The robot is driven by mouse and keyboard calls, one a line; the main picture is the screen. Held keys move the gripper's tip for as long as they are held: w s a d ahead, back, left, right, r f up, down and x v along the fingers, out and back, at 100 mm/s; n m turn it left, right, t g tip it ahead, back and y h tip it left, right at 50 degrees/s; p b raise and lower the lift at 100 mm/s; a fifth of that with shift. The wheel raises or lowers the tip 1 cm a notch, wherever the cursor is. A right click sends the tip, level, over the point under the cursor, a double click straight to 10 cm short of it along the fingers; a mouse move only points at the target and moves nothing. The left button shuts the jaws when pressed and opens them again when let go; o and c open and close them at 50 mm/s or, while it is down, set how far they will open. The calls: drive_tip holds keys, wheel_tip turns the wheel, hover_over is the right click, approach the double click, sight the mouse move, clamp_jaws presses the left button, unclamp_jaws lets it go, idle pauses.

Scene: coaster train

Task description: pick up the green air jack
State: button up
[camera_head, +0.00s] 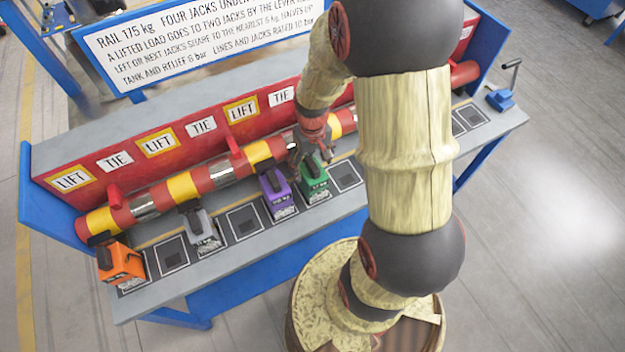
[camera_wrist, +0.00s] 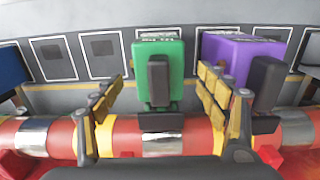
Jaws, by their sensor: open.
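The green air jack (camera_head: 313,180) stands upright on the grey bench shelf, in front of the striped rail, just right of the purple jack (camera_head: 277,190). In the wrist view the green jack (camera_wrist: 158,72) is near the middle, with a dark handle on its near side. My gripper (camera_wrist: 160,92) is open, with one finger on each side of the green jack in that view. The right finger lies between it and the purple jack (camera_wrist: 235,62). I cannot tell whether either finger touches. In the head view my gripper (camera_head: 312,150) is just above and behind the green jack, partly hidden by my arm.
The red and yellow rail (camera_head: 222,172) runs along the bench close to my gripper. A grey jack (camera_head: 201,228) and an orange jack (camera_head: 120,262) stand farther left. Marked empty squares (camera_head: 345,175) lie right of the green jack. A blue lever unit (camera_head: 501,98) is at the right end.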

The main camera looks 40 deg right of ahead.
wheel_tip(320, 180, down, 5)
drive_tip(key=shift+r+b, duration=0.1)
drive_tip(key=shift+b, duration=0.5)
drive_tip(key=shift+c, duration=0.6)
clamp_jaws()
drive_tip(key=shift+w+r, duration=0.1)
